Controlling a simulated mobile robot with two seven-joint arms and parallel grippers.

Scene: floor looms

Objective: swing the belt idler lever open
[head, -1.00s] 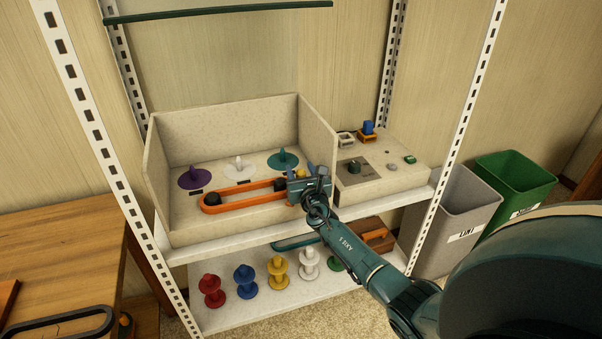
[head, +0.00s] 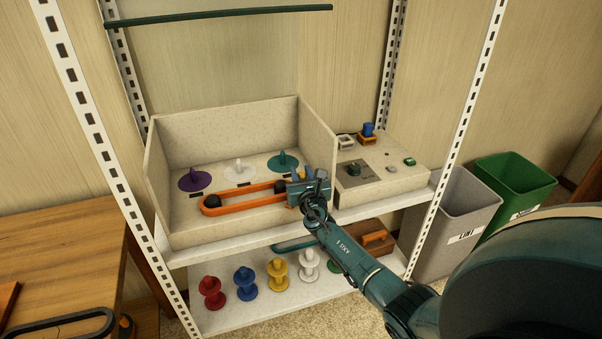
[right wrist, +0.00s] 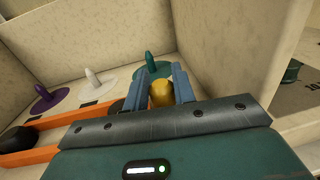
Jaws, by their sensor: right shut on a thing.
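The yellow knob (right wrist: 162,93), which looks like the belt idler lever's handle, sits between the blue fingers of my right gripper (right wrist: 161,78) in the right wrist view. The gripper is shut on it. In the head view my right gripper (head: 301,176) is at the right end of the orange belt (head: 240,206), inside the open-front bay, and hides the knob and the lever's arm. The belt loops around a black pulley (head: 212,201) on the left and a dark one near my fingers. My left gripper is out of view.
Purple (head: 194,182), white (head: 238,173) and teal (head: 283,162) spindles stand behind the belt. The bay's right wall (head: 318,145) is close to my gripper. A control box (head: 385,180) stands right of it. Several colored spools stand on the shelf below.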

